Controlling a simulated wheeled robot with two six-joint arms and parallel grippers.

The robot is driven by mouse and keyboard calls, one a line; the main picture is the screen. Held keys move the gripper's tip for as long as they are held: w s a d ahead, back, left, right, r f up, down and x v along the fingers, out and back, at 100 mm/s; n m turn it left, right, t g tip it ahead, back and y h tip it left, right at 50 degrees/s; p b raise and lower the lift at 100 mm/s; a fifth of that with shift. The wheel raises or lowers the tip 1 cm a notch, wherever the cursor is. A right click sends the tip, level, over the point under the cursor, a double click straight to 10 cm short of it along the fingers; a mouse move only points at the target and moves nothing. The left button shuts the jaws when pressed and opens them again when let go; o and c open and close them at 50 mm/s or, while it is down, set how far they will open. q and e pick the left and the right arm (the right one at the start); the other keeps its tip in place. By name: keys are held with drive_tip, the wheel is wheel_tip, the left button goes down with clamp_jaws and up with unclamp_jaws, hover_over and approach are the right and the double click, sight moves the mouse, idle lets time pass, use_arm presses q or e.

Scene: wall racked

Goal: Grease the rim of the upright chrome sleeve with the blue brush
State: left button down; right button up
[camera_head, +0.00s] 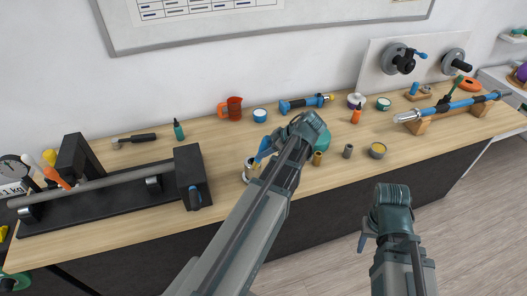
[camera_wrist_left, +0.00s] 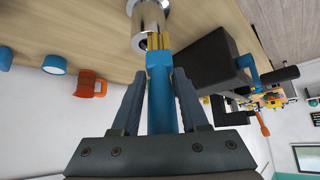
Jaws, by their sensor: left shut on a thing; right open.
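The blue brush (camera_wrist_left: 160,90) with yellow bristles is held between the fingers of my left gripper (camera_wrist_left: 158,78), which is shut on it. The bristles point at the chrome sleeve (camera_wrist_left: 146,30) and overlap its near end in the left wrist view; I cannot tell for sure whether they touch the rim. In the head view, the sleeve (camera_head: 249,170) stands upright on the bench, partly hidden by my left gripper (camera_head: 264,152) and arm. My right gripper (camera_head: 370,238) is open and empty, in front of the bench and apart from everything.
The wooden bench (camera_head: 330,178) holds a black clamp fixture (camera_head: 190,175) left of the sleeve. A blue rod (camera_head: 455,105) lies in wooden supports at the right.

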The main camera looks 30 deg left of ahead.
use_arm(q)
drive_tip(key=shift+w+d+f, duration=0.1)
drive_tip(key=shift+w+d, duration=0.3)
drive_tip(key=shift+w, duration=0.05)
drive_tip(key=shift+w, duration=0.1)
drive_tip(key=shift+w+d, duration=0.5)
drive_tip(key=shift+w, duration=0.1)
drive_tip(key=shift+w+d, duration=0.4)
drive_tip(key=shift+s, duration=0.1)
drive_tip(key=shift+s+a, duration=0.95)
drive_tip(key=shift+s, duration=0.1)
